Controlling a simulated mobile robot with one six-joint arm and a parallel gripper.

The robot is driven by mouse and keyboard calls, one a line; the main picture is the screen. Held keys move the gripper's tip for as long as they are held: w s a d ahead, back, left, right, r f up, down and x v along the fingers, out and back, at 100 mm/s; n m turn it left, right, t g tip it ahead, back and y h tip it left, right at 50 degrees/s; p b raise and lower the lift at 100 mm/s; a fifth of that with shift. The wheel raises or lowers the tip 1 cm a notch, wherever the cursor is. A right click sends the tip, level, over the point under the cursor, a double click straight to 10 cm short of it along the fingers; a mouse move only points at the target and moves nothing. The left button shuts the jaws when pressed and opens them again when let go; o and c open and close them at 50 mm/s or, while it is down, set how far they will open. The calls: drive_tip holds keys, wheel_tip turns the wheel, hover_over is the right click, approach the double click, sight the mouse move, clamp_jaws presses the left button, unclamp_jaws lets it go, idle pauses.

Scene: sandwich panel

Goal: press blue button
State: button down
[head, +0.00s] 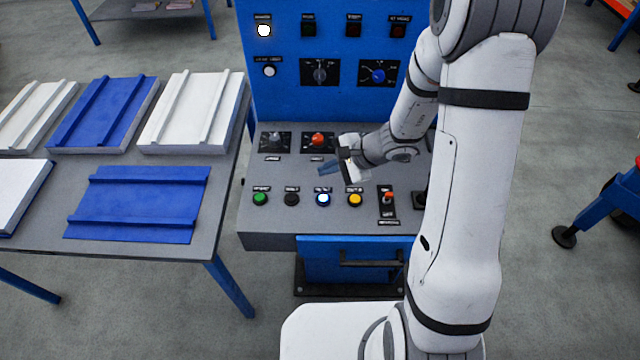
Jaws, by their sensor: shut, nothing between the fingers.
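The blue button (323,199) is on the sloped grey desk of the control panel (265,228), in a row between a black and a yellow button. Its centre shows bright white with a blue ring, so it looks lit. My gripper (325,170) comes in from the right with its fingers shut and empty.
A green button (260,198), a black button (291,199) and a yellow button (354,200) share the row. A red knob (317,140) and a red-topped switch (388,198) are close by. A table (216,170) with blue and white panels stands at left.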

drive_tip(key=shift+w+d+f+m, duration=0.1)
drive_tip(key=shift+w+f+m, duration=0.35)
drive_tip(key=shift+f, duration=0.2)
drive_tip(key=shift+f, duration=0.1)
drive_tip(key=b, duration=0.6)
hover_over(327, 199)
wheel_tip(327, 199, down, 8)
drive_tip(key=shift+w+r, duration=0.1)
drive_tip(key=shift+f+b, duration=0.4)
drive_tip(key=shift+f+b, duration=0.25)
drive_tip(key=shift+b, duration=0.2)
idle(0.9)
drive_tip(key=shift+f+b, duration=0.2)
drive_tip(key=shift+b, duration=0.15)
